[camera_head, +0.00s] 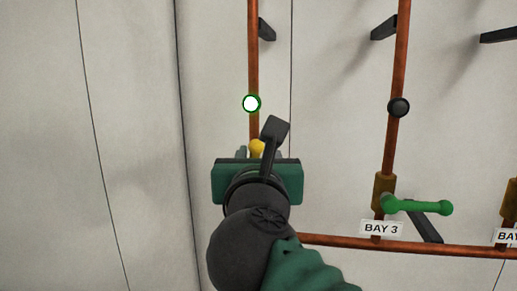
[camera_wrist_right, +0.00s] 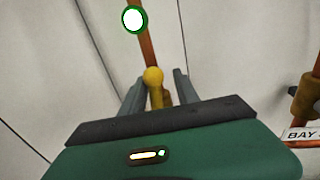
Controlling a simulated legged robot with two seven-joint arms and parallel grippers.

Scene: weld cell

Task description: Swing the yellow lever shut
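The yellow lever (camera_head: 257,148) shows in the head view as a small round yellow end just above my right gripper; the rest is hidden behind the gripper and wrist. In the right wrist view the yellow lever (camera_wrist_right: 153,78) has a ball end on a short stem, in front of a copper pipe and a brass valve body (camera_wrist_right: 168,98). My right gripper (camera_head: 256,152) is open; its two grey fingers (camera_wrist_right: 156,92) stand either side of the lever, with gaps visible. Whether either finger touches it lower down is hidden. My left gripper is out of view.
A white lamp with a green ring (camera_head: 251,103) sits on the pipe above the lever. To the right, a green lever (camera_head: 417,206) sticks out beside the BAY 3 label (camera_head: 381,228). A horizontal copper pipe (camera_head: 340,242) runs below. The left wall panel is bare.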

